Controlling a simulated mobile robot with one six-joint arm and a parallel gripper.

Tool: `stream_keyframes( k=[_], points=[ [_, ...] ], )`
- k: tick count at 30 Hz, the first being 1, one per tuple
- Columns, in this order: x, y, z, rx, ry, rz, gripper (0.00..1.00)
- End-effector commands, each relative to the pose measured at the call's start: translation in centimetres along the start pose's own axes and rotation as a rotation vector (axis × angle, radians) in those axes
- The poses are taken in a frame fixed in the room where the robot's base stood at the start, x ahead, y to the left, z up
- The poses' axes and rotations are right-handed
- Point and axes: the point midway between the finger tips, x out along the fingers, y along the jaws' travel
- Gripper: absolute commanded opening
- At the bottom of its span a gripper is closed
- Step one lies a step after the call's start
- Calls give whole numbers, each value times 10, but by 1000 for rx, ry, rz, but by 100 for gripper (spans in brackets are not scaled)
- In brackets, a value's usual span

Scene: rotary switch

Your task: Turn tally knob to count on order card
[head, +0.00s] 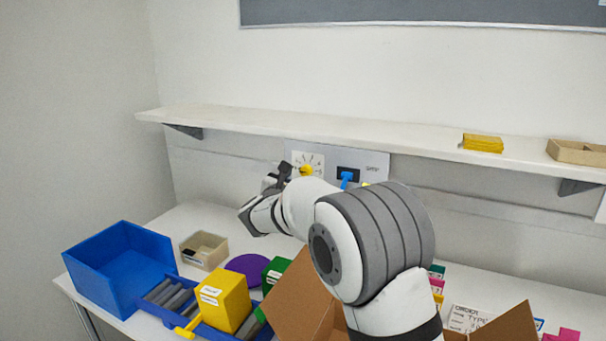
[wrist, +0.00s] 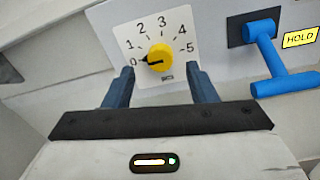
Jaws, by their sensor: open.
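The yellow tally knob (wrist: 160,58) sits on a white dial plate (wrist: 150,25) numbered 0 to 5. Its black pointer is at 0. In the head view the knob (head: 306,170) is partly behind my arm. My gripper (wrist: 163,82) is open, its two blue-grey fingers pointing at the dial, one lower left and one lower right of the knob. It appears not to touch the knob. The order card (head: 470,318) lies on the table at the lower right, partly hidden by a cardboard box; its count cannot be read.
A blue lever (wrist: 268,55) with a yellow HOLD label (wrist: 300,38) is right of the dial. A shelf (head: 350,133) runs above the panel. A blue bin (head: 115,270), a yellow box (head: 225,298) and an open cardboard box (head: 290,297) crowd the table.

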Motion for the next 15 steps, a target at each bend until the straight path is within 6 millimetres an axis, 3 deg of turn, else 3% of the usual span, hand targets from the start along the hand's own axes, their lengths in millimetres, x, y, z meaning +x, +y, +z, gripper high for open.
stream_keyframes(
  k=[6, 15],
  points=[
    [28, 0, 1, 1, 0, -1, 52],
    [35, 0, 0, 1, 1, -1, 52]
  ],
)
